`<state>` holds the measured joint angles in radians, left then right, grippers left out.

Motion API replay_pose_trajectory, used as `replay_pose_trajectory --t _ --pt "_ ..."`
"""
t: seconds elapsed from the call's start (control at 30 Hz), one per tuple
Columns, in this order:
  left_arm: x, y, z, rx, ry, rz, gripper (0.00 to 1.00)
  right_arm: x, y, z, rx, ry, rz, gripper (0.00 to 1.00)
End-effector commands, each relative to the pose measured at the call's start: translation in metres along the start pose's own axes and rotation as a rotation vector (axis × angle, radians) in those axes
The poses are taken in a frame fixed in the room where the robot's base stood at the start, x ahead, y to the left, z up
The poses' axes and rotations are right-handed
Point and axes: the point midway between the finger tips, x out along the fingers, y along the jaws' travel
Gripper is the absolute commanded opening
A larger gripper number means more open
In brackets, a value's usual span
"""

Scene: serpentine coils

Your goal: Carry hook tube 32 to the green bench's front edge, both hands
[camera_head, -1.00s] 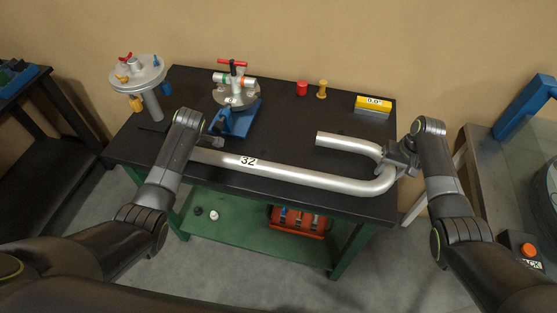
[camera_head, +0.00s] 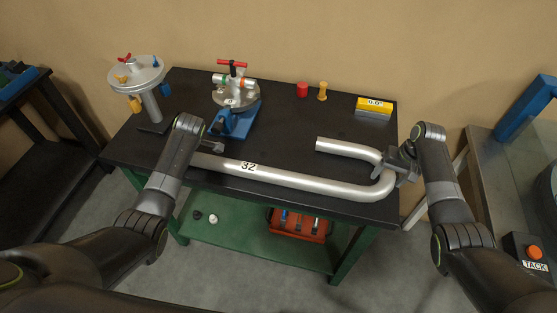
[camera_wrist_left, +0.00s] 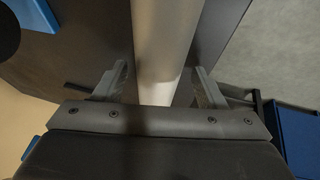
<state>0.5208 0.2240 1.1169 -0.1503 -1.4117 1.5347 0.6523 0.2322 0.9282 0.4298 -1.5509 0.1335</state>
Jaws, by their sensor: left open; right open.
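Hook tube 32 (camera_head: 300,181) is a silver J-shaped tube lying along the front part of the black-topped green bench (camera_head: 290,130), its bend at the right end. Its straight length also shows in the left wrist view (camera_wrist_left: 162,45), between the open fingers of my left gripper (camera_wrist_left: 162,85). In the head view my left gripper (camera_head: 210,147) is at the tube's left end, partly hidden by my own arm. My right gripper (camera_head: 400,165) is open at the outside of the bend. Whether its fingers touch the tube I cannot tell.
A blue vise-like stand (camera_head: 235,120) with a flanged fitting (camera_head: 234,90) stands behind the tube. A round pedestal (camera_head: 150,95) is at the back left. A red cap (camera_head: 302,89), a yellow part (camera_head: 322,90) and a yellow level box (camera_head: 375,104) sit along the back.

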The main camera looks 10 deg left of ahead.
Motion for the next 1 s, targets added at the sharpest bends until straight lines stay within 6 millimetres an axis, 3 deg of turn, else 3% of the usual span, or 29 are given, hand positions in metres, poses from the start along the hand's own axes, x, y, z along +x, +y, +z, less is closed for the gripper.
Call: replay_pose_trajectory --t 0.27,0.73,1.0 --pt "-0.025 0.001 0.001 -0.001 -0.001 0.004 0.65 0.0 0.0 0.0 0.0 -0.001 -0.001 0.65" --pt "-0.103 0.0 0.0 -0.001 0.0 0.003 0.65 0.0 0.0 0.0 0.0 -0.001 -0.001 0.65" --pt "-0.12 -0.001 0.0 0.0 0.0 0.0 0.65 -0.004 0.0 0.0 0.0 0.001 -0.001 0.65"
